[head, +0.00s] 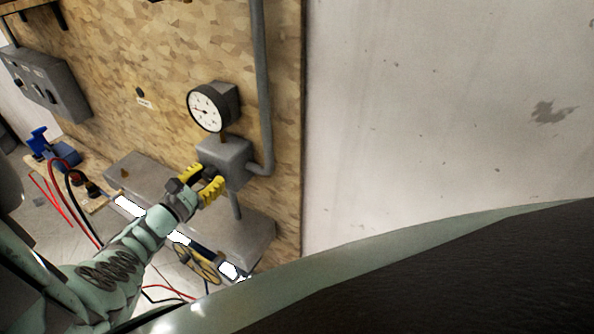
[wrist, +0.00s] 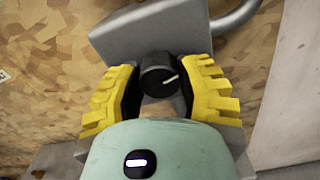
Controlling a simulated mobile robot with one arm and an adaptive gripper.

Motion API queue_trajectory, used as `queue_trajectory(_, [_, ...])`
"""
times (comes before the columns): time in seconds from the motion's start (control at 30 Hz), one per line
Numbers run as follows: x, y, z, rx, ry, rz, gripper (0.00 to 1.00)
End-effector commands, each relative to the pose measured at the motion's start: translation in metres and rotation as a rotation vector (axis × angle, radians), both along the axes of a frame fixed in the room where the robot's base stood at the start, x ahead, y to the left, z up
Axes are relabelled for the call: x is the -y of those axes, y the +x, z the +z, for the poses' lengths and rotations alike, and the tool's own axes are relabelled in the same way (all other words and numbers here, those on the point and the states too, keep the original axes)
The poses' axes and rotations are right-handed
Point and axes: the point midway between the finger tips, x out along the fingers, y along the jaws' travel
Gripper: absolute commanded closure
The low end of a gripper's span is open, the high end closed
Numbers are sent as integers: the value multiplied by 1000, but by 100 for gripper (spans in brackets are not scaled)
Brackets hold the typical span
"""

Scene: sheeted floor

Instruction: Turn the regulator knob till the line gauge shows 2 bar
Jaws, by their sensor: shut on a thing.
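The regulator is a grey box (head: 226,153) on the chipboard wall, and its body also shows in the wrist view (wrist: 150,32). Its black round knob (wrist: 160,76) has a white pointer line aimed to the right and slightly up in the wrist view. My gripper (head: 209,179) has yellow ridged fingers with black pads and is shut on the knob, one finger on each side, as the wrist view shows (wrist: 160,88). The line gauge (head: 207,108), a white round dial, stands above the box.
A grey pipe (head: 262,90) runs up the wall beside the gauge. A grey ledge (head: 250,238) lies below the regulator. A grey control box (head: 45,82) and a blue vise-like item (head: 62,154) are at left. A yellow handwheel (head: 197,263) is low down.

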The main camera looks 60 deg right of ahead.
Motion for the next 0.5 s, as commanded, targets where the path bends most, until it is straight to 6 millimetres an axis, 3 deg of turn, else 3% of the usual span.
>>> queue_trajectory(0.2, [0, 0, 0, -1, 0, 0, 99])
queue_trajectory(0.5, [0, 1, -1, 110, 7, 3, 99])
